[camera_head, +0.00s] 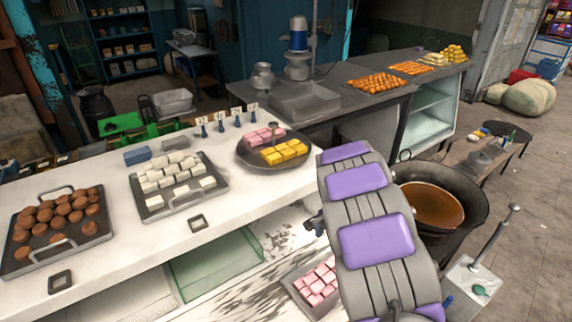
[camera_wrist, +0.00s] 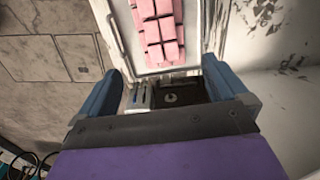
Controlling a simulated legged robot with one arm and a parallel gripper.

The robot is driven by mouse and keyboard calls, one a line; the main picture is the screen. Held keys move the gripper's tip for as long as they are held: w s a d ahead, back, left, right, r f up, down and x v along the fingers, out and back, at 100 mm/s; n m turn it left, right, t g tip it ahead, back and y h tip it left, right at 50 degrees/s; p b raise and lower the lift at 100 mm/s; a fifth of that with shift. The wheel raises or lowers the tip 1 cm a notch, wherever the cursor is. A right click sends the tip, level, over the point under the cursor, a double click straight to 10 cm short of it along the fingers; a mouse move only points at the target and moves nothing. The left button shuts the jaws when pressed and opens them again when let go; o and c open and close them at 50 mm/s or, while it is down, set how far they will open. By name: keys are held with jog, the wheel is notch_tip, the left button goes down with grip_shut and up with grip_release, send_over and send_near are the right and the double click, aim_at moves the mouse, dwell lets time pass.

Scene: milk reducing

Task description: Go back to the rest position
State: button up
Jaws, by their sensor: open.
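My gripper (camera_wrist: 166,75) shows in the wrist view with its two blue fingers spread wide and nothing between them. Ahead of it lies a light tray (camera_wrist: 117,38) with pink blocks (camera_wrist: 160,28). In the head view my grey arm with purple pads reaches down the right of centre and hides most of the gripper. The pink blocks (camera_head: 317,284) show there in a tray low beside the arm, partly covered by it.
The white counter (camera_head: 110,178) holds a tray of brown balls (camera_head: 58,218), a tray of white cubes (camera_head: 178,180) and a round pan (camera_head: 250,158) of pink and yellow sweets. A dark pot (camera_head: 436,206) of brown liquid stands right of my arm. Floor is open at far right.

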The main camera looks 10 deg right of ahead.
jog(key=s+a+r+n, duration=0.3)
jog(key=s+a+r, duration=0.1)
jog(key=s+r, duration=0.35)
jog(key=s+a+r+n, duration=0.2)
jog(key=s+a+r, duration=0.2)
jog(key=s+r, duration=0.3)
jog(key=s+a+r+n+g, duration=0.1)
jog(key=s+a+n, duration=0.2)
jog(key=s, duration=0.8)
jog(key=s+a+r+n, duration=0.1)
jog(key=s+a+n, duration=0.2)
jog(key=s, duration=0.8)
jog(key=shift+a+n+g, duration=0.15)
jog(key=shift+n+g, duration=0.25)
jog(key=shift+n, duration=0.8)
jog(key=shift+r, duration=0.1)
